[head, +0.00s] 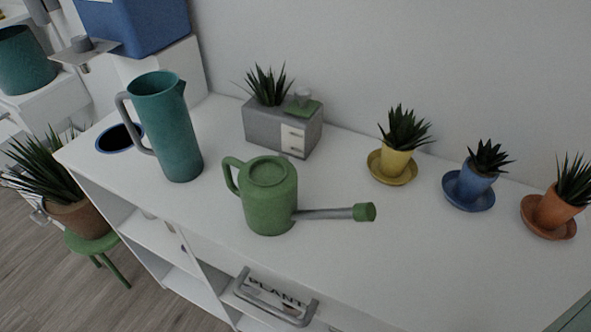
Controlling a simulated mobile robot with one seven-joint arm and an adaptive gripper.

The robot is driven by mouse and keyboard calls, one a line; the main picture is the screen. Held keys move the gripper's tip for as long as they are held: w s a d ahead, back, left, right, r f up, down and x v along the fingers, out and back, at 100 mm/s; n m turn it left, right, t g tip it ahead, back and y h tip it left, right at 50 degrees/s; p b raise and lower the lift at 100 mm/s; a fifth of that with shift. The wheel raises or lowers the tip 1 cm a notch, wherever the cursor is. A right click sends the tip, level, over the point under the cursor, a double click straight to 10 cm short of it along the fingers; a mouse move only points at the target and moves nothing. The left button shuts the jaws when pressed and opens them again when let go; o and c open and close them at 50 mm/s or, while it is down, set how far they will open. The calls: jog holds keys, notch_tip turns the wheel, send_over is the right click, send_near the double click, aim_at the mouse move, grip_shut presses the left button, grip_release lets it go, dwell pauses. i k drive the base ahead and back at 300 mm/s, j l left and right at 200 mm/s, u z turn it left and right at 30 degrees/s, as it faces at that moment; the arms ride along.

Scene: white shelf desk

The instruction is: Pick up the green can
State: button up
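The green can is a green watering can (270,198) standing upright on the white desk top (400,240) near the middle of the head view. Its looped handle is on the left side. Its grey spout points right and ends in a green head (364,212). Nothing hides the can, and it stands apart from the things around it. My gripper is not in view.
A teal pitcher (168,130) stands left of the can. A grey drawer box (270,128) with a plant is behind it. Yellow (396,164), blue (474,182) and orange (556,208) potted plants line the back right. The desk top is clear in front of them.

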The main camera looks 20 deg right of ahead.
aim_at(267, 190)
jog(key=z, duration=0.45)
jog(key=k+z, duration=0.25)
jog(key=z, duration=0.15)
jog(key=k+l+z, duration=0.15)
jog(key=z, duration=0.3)
jog(key=k+l+z, duration=0.2)
jog(key=z, duration=0.2)
jog(key=k+u, duration=0.1)
jog(key=u, duration=1.15)
